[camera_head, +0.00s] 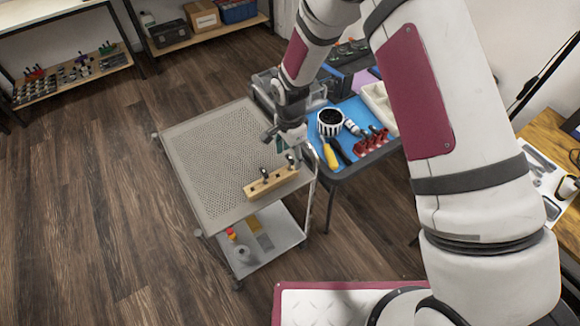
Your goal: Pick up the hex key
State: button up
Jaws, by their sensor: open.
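A light wooden block (268,184) lies at the near right edge of the perforated metal cart top (205,160). Small dark upright pieces stand in it: one near its middle (264,173) and one near its right end (291,160). They are too small to tell which is the hex key. My gripper (291,152) is open and points down over the right end of the block, very close to the right piece. I cannot tell whether its fingers touch that piece or stand around it.
A table with a blue mat (350,112) stands right of the cart, holding a striped cup (330,122), a yellow-handled tool (330,155) and red-handled tools (371,140). A grey bin is behind my gripper. The cart's left part is clear.

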aim_at(290, 167)
jog(key=shift+f, duration=1.2)
jog(key=c, duration=1.3)
jog(key=shift+o, duration=0.2)
jog(key=shift+r, duration=0.15)
